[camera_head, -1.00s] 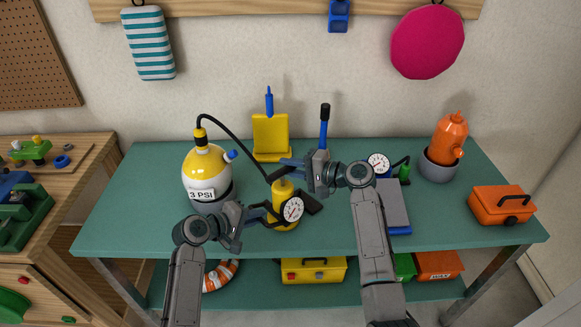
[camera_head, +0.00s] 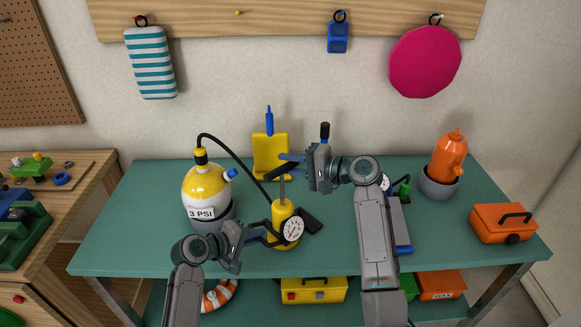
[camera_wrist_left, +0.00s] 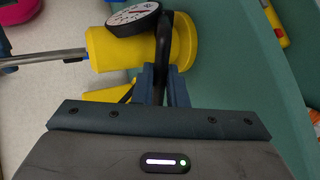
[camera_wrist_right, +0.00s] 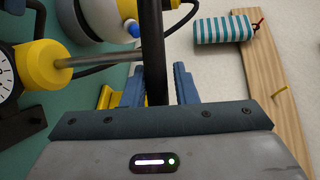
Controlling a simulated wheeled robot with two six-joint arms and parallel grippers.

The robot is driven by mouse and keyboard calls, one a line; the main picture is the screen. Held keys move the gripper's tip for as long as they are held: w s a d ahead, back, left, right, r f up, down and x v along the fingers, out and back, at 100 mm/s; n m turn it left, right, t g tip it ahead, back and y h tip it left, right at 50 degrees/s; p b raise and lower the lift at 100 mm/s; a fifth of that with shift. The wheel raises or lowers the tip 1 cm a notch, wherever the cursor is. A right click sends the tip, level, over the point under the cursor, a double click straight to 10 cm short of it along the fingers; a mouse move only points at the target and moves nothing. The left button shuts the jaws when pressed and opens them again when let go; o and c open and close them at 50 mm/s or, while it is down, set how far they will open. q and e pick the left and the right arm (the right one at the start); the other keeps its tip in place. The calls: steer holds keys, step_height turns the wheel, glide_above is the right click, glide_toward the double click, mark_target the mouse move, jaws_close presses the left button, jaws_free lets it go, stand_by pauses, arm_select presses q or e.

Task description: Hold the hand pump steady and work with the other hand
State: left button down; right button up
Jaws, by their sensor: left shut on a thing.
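The yellow hand pump (camera_head: 283,217) stands upright on the teal table, with a round white gauge (camera_head: 292,229) on its front. Its metal rod (camera_head: 282,188) shows above the body, below a black bar handle (camera_head: 279,174). My left gripper (camera_wrist_left: 160,85) is shut on a thin black part at the pump's side, by the gauge. My right gripper (camera_head: 290,166) is at the black handle, which also shows in the right wrist view (camera_wrist_right: 154,50). The bar lies between its blue fingers, with a visible gap to the right finger (camera_wrist_right: 185,85).
A yellow-and-white tank (camera_head: 206,187) labelled 3 PSI stands left of the pump, with a black hose (camera_head: 240,155) running towards it. A yellow stand (camera_head: 268,165) is behind. An orange toolbox (camera_head: 505,222) and orange hydrant-like object (camera_head: 449,155) are at right.

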steer(key=shift+o, duration=1.3)
steer(key=shift+r, duration=0.1)
steer(key=v, duration=1.2)
steer(key=shift+s, duration=0.1)
step_height(320, 180, up, 7)
steer(key=shift+c, duration=0.2)
